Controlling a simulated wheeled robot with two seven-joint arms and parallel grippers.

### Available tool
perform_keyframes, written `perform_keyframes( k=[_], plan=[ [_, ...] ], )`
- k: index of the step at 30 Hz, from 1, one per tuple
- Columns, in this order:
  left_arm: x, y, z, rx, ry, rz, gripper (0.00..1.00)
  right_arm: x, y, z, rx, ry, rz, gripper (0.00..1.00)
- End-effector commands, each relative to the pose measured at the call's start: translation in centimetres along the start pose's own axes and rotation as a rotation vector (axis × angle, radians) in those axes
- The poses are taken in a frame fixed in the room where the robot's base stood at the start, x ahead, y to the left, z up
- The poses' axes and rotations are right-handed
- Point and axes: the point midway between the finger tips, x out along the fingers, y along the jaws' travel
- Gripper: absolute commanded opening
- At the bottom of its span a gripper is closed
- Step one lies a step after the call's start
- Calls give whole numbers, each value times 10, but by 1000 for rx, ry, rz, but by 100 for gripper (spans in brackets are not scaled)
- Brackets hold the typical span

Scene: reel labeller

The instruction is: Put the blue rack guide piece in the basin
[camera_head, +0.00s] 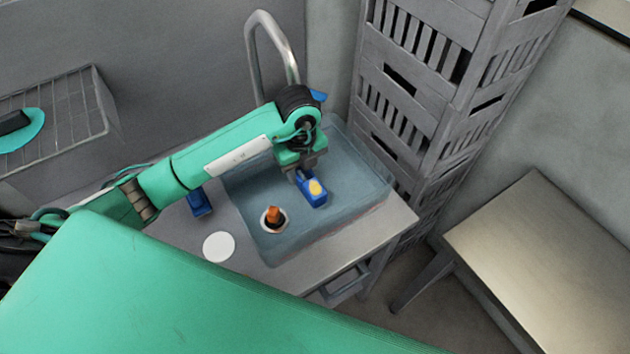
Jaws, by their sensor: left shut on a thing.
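My left gripper (303,172) reaches in from the left over the basin and points down. It is shut on the blue rack guide piece (317,202), a small blue block with a yellow-orange patch on it. The basin (352,211) is a blue-grey tub set in the counter. The piece is seen within the basin's outline; I cannot tell whether it touches the bottom. My right gripper is not in view.
An orange object (273,214) in a pale ring sits in the basin's front left. A white disc (219,247) and a blue item (200,203) are on the counter left of it. A faucet (272,50) stands behind; stacked grey crates (415,85) rise at right.

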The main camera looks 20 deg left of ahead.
Motion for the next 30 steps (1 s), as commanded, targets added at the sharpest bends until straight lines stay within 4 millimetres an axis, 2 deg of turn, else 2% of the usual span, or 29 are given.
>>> perform_keyframes(
  k=[1, 6, 10, 16, 21, 25, 30],
  plan=[
    [11, 1, -1, 0, 4, 6, 7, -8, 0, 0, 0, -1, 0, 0],
    [52, 1, -1, 0, 2, 4, 7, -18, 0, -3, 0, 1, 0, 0],
    [72, 0, 0, 2, 0, 1, 7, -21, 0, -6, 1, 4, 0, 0],
    [67, -17, 0, 2, 0, -2, 7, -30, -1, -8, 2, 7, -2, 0],
    [66, -43, -1, 3, 0, -2, 7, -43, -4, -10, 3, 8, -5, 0],
    [79, -40, -1, 3, 0, 1, 7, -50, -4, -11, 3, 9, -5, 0],
    [83, -40, 0, 4, -1, -1, 7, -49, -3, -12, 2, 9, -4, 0]
  ],
)
